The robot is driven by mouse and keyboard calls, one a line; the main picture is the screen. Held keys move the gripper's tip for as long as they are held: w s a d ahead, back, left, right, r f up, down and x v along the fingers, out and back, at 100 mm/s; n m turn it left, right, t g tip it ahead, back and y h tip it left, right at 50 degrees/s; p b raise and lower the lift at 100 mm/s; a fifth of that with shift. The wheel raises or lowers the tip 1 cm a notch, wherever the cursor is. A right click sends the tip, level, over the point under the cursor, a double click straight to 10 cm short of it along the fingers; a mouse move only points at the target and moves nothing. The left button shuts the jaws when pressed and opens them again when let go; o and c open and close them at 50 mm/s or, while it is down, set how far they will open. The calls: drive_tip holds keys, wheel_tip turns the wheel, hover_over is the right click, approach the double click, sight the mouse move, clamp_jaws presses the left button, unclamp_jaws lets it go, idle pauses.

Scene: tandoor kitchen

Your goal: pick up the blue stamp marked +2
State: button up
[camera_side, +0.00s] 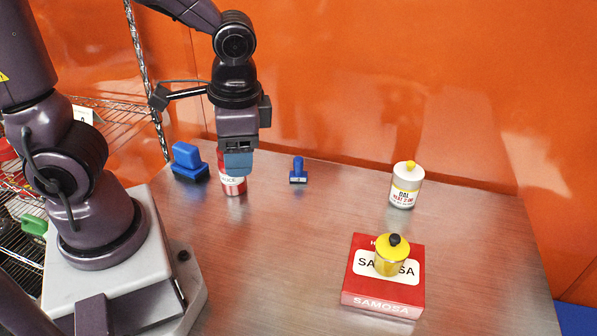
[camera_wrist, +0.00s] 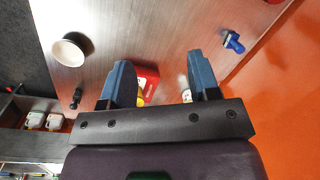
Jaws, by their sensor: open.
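Two blue stamps stand on the steel table in the side view. A larger one (camera_side: 187,160) is left of my gripper (camera_side: 238,168). A small one (camera_side: 298,170) with a knob handle is to its right, apart from it. No +2 is readable on either. My gripper points down with its fingers overlapping the top of a red and white can (camera_side: 233,186); I cannot tell the depth between them. In the wrist view my gripper (camera_wrist: 160,78) is open, its two blue fingers apart, nothing held. A blue stamp (camera_wrist: 232,42) shows at upper right there; I cannot tell which one.
A white jar with yellow lid (camera_side: 406,186) stands at right. A red samosa box (camera_side: 357,290) with a yellow tin (camera_side: 390,258) on top is at front right. A white bowl (camera_wrist: 72,48) shows in the wrist view. An orange wall (camera_side: 400,80) bounds the back.

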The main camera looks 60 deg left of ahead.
drive_tip(key=a+f+m+g+y, duration=0.35)
drive_tip(key=a+f+y, duration=0.25)
drive_tip(key=f, duration=0.2)
drive_tip(key=m+t+y, duration=0.6)
drive_tip(key=m+t, duration=1)
drive_tip(key=m, duration=0.4)
hover_over(298, 165)
drive_tip(key=v, duration=0.4)
wheel_tip(298, 165, down, 6)
drive_tip(key=shift+g, duration=0.25)
drive_tip(key=f, duration=0.6)
drive_tip(key=shift+s+d+f, duration=0.15)
drive_tip(key=shift+d+f, duration=0.05)
drive_tip(key=shift+f, duration=0.15)
drive_tip(key=shift+f+n+x, duration=0.2)
drive_tip(key=shift+n+x, duration=0.05)
drive_tip(key=shift+x, duration=3.55)
drive_tip(key=shift+s+r, duration=0.1)
drive_tip(key=c, duration=1)
